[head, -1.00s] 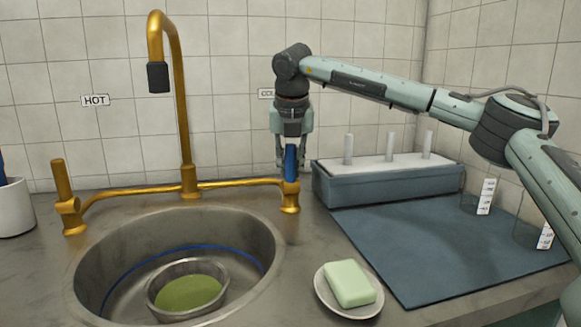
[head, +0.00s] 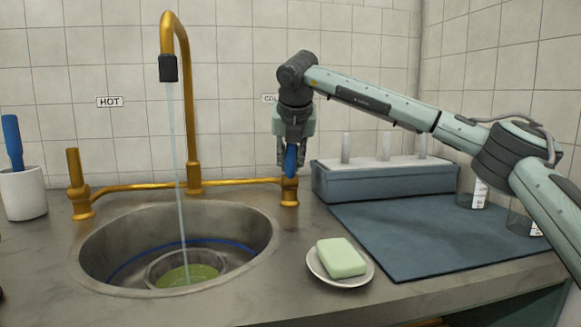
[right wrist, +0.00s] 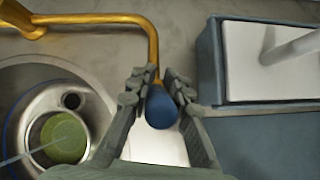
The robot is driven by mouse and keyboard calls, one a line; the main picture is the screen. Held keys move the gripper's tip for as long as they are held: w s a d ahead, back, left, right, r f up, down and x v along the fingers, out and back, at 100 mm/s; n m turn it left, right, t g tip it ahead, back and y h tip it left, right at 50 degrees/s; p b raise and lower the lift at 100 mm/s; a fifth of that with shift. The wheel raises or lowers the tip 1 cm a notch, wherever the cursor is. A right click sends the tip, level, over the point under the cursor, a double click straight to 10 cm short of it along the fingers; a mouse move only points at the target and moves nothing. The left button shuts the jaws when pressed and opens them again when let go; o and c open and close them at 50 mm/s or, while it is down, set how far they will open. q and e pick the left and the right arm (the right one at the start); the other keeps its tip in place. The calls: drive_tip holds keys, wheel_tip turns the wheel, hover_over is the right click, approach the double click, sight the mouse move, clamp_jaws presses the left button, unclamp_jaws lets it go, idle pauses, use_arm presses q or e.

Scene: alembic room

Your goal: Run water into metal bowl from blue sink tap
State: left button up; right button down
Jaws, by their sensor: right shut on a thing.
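The brass tap's spout (head: 170,50) arches over the sink (head: 110,255), and a thin stream of water (head: 177,150) falls from its black nozzle. The stream lands in the metal bowl (head: 218,258), which stands in the basin with green in its bottom; the bowl also shows in the right wrist view (right wrist: 38,128). My right gripper (head: 291,170) is shut on the blue tap handle (right wrist: 161,108) at the right end of the brass pipe. In the head view the fingers partly cover the handle. My left gripper is not in view.
A HOT label (head: 109,102) is above the left brass handle (head: 76,180). Green soap (head: 341,257) sits on a white dish right of the sink. A grey-blue rack (head: 385,184) with white pegs and a dark mat (head: 420,240) lie further right. A white cup (head: 23,195) stands left.

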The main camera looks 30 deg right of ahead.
drive_tip(key=c, duration=1.3)
unclamp_jaws()
drive_tip(key=shift+c, duration=0.2)
drive_tip(key=v, duration=1.2)
drive_tip(key=shift+s, duration=0.1)
